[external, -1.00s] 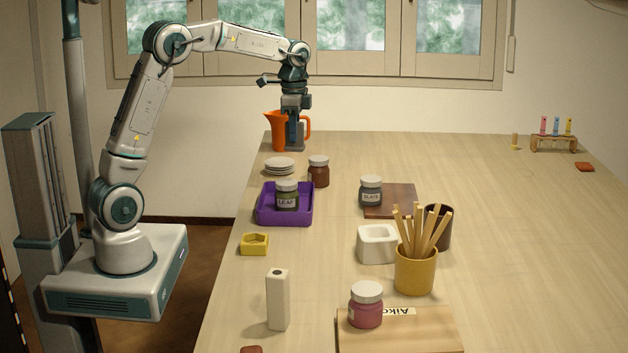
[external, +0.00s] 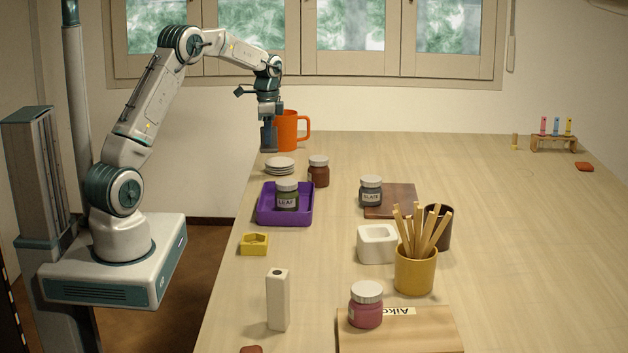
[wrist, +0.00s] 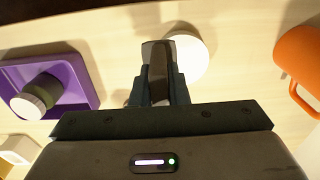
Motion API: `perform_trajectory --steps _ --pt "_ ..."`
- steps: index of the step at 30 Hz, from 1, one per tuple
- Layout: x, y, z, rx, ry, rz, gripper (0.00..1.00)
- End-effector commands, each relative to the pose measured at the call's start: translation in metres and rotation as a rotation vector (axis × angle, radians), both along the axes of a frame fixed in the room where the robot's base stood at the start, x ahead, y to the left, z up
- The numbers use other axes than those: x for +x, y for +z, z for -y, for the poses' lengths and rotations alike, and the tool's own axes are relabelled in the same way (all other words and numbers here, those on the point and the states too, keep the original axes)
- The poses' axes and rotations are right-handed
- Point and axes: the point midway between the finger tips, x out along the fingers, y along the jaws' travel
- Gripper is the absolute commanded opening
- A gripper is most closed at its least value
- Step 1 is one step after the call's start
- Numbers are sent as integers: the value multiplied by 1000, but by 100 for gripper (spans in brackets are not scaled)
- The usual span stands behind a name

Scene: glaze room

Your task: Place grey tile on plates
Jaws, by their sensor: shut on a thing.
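The plates (external: 279,166), a small white stack, stand near the table's far left end. They also show as a white disc in the wrist view (wrist: 194,58), partly hidden behind my fingers. My gripper (external: 268,149) points down above the table's far left corner, just behind and left of the plates in the external view. It is shut on the grey tile (wrist: 158,56), a dark grey piece between the fingers in the wrist view (wrist: 163,75). The tile overlaps the plates' left edge in that view. I cannot make out the tile in the external view.
An orange jug (external: 287,130) stands close to my gripper. A brown jar (external: 318,173) is right of the plates. A purple tray (external: 262,218) with the LEAF jar (external: 287,196) is nearer the camera. The right half of the table is mostly clear.

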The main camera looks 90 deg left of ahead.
Motion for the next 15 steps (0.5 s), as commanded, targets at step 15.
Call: perform_trajectory --steps 15 --pt "-1 -42 -4 2 -1 2 0"
